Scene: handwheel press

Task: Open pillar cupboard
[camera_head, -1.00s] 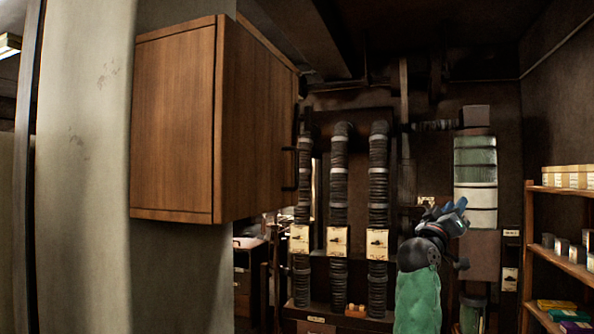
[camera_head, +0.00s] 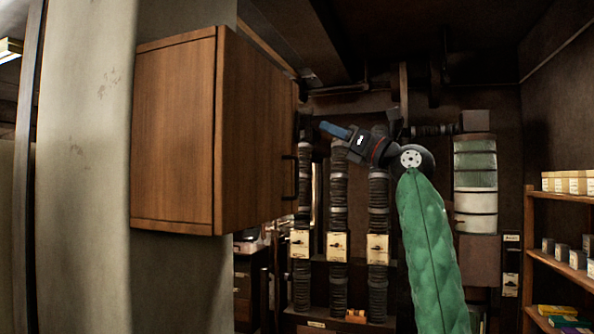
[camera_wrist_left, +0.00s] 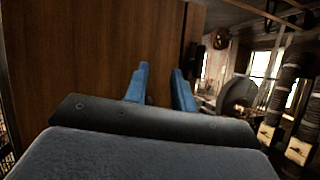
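The pillar cupboard (camera_head: 174,132) is a brown wooden box mounted on the pale pillar. Its door (camera_head: 255,135) faces right, looks shut, and carries a dark bar handle (camera_head: 291,178) near its far edge. My left gripper (camera_head: 326,128) has blue fingers pointing left, to the right of the door and higher in the picture than the handle, apart from it in the head view. In the left wrist view the two fingers (camera_wrist_left: 160,82) are spread with nothing between them, and the wooden surface (camera_wrist_left: 90,55) lies beyond them. My right gripper is not in view.
The pillar (camera_head: 85,190) stands at the left. Several ribbed vertical pipes (camera_head: 339,200) with switch boxes stand behind my left arm. A shelf rack (camera_head: 560,265) with small boxes is at the right.

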